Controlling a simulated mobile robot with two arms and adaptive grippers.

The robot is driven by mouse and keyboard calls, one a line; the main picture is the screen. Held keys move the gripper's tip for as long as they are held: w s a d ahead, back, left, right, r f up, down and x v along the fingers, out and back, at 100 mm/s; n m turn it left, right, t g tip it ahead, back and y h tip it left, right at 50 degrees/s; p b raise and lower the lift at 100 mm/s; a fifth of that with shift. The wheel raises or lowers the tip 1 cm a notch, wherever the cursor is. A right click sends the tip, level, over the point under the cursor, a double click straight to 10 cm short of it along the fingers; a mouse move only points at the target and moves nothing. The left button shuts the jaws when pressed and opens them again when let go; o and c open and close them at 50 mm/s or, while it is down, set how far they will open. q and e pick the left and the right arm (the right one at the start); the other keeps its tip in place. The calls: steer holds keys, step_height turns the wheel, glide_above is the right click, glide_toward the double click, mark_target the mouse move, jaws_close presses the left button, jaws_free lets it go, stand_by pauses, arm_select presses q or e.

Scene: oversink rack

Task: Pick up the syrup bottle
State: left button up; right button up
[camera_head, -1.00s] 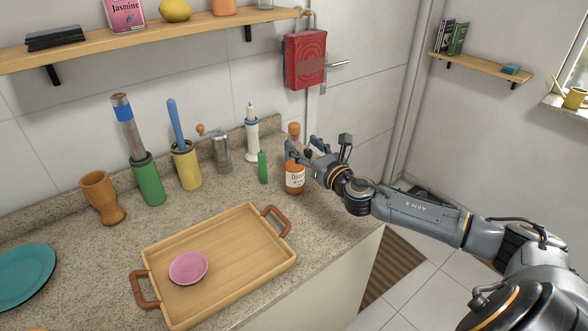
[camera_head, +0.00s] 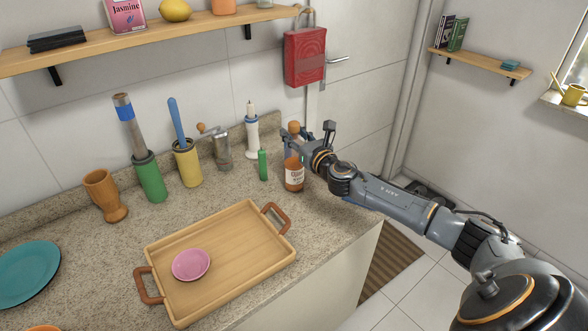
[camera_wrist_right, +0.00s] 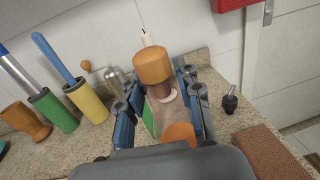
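The syrup bottle (camera_head: 294,176), amber with a pale label and an orange-brown cap, stands upright on the counter near its right end. My right gripper (camera_head: 306,146) is at the bottle's upper part. In the right wrist view the bottle's cap (camera_wrist_right: 153,66) and neck stand between the two spread fingers of the gripper (camera_wrist_right: 162,105). A strip of green shows between the left finger and the bottle, so the fingers look open around it. The gripper hides part of the bottle in the head view. My left gripper is not in view.
A green candle (camera_head: 263,165) stands just left of the bottle. A white candle holder (camera_head: 252,137) and a grinder (camera_head: 223,150) are behind it. A wooden tray (camera_head: 245,225) with a pink bowl (camera_head: 191,264) lies in front left. A red box (camera_head: 304,58) hangs above.

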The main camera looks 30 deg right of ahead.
jaws_close()
